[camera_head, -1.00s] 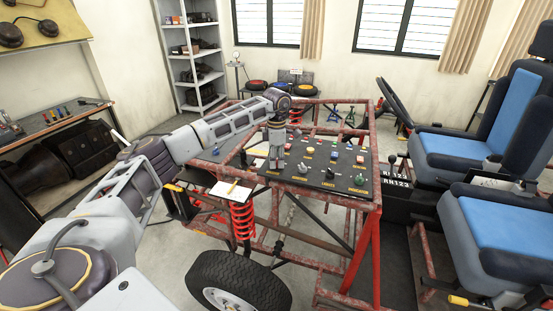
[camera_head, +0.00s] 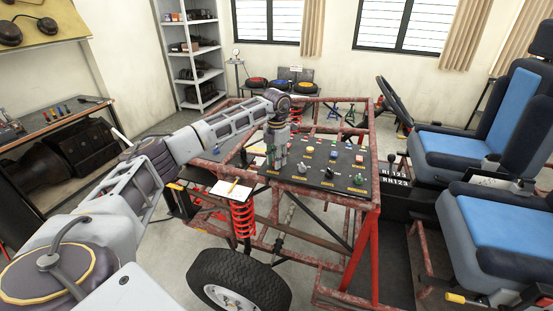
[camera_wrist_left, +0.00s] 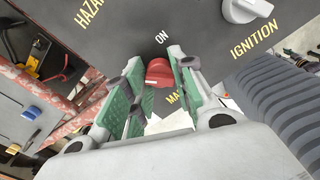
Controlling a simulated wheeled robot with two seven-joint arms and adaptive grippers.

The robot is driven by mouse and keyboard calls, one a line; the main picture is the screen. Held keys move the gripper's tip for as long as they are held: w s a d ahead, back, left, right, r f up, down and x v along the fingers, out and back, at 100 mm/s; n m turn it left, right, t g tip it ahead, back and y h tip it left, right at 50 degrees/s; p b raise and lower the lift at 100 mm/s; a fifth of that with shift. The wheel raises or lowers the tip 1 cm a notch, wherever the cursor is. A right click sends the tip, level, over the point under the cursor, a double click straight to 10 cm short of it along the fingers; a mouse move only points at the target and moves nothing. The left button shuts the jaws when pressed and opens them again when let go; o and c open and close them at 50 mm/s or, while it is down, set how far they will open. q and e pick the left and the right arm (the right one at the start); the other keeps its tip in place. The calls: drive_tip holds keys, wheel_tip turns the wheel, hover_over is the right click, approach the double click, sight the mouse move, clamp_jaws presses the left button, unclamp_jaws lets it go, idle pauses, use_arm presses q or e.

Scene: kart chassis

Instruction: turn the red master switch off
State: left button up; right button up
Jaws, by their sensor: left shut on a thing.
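The red master switch (camera_wrist_left: 158,72) shows in the left wrist view as a red knob just below the word ON. Part of its label, "MA", shows beneath it; the rest is covered. My left gripper (camera_wrist_left: 160,88) has its green-padded fingers on either side of the knob and is shut on it. In the head view my left gripper (camera_head: 277,165) points down at the left part of the dark switch panel (camera_head: 345,188), and it hides the red switch there. Which way the knob points is hard to tell. My right gripper is not in view.
A white ignition knob (camera_wrist_left: 245,10) is close to the right of my fingers. Several other knobs and buttons stand on the panel. The rusty red frame (camera_head: 372,225) surrounds it. A clipboard (camera_head: 231,189) lies to the left, and blue seats (camera_head: 460,150) stand at the right.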

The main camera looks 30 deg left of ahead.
use_arm(q)
drive_tip(key=shift+r+n, duration=0.1)
drive_tip(key=shift+n, duration=0.3)
drive_tip(key=o, duration=1.1)
drive_tip(key=shift+c, duration=0.2)
wheel_tip(320, 180, up, 12)
idle(0.6)
drive_tip(key=shift+w, duration=0.1)
